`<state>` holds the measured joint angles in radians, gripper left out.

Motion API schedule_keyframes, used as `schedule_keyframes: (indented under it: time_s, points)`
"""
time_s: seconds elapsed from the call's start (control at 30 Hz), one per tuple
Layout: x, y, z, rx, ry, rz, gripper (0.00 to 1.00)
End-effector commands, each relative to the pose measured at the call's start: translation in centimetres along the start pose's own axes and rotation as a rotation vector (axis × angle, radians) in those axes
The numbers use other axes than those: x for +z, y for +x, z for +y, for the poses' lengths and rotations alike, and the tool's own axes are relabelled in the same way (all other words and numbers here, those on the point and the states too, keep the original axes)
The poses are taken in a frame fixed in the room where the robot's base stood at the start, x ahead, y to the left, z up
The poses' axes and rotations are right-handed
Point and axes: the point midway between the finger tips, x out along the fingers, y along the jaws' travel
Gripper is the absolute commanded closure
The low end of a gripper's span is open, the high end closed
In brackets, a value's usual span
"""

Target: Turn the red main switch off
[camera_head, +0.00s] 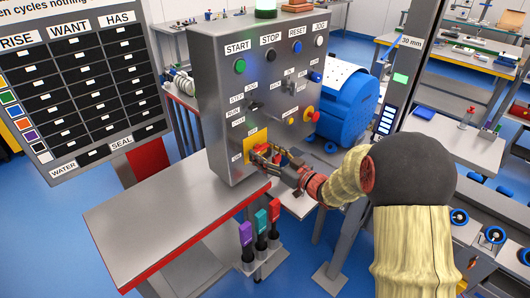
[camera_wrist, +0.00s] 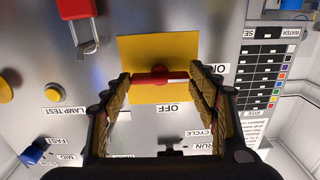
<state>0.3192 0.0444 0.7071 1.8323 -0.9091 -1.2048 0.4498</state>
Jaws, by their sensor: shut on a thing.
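The red main switch (camera_wrist: 160,78) is a bar-shaped handle on a yellow plate (camera_wrist: 155,52) on the grey control panel. In the wrist view the bar lies level, with an ON label (camera_wrist: 220,68) off its right end and an OFF label (camera_wrist: 174,107) below it. My gripper (camera_wrist: 161,80) is shut on the handle, one finger at each end of the bar. In the head view the yellow plate (camera_head: 249,144) is low on the panel, and my gripper (camera_head: 263,155) reaches it from the right, hiding most of the switch.
A red padlock (camera_wrist: 80,22) hangs beside the plate. Other knobs and buttons are close by, including a blue knob (camera_wrist: 33,151) and a yellow button (camera_wrist: 53,92). A grey table (camera_head: 150,218) extends in front of the panel. A blue motor-like machine (camera_head: 348,105) stands behind at right.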

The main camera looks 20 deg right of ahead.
Motion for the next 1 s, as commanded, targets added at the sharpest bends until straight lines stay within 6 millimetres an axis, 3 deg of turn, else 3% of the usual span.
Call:
schedule_keyframes:
  time_s: [0.37,1.0]
  points:
    - [-0.32,-0.02,0.02,0.002,0.219,-0.003,0.66]
    - [-0.30,-0.03,0.02,0.002,0.824,-0.002,0.66]
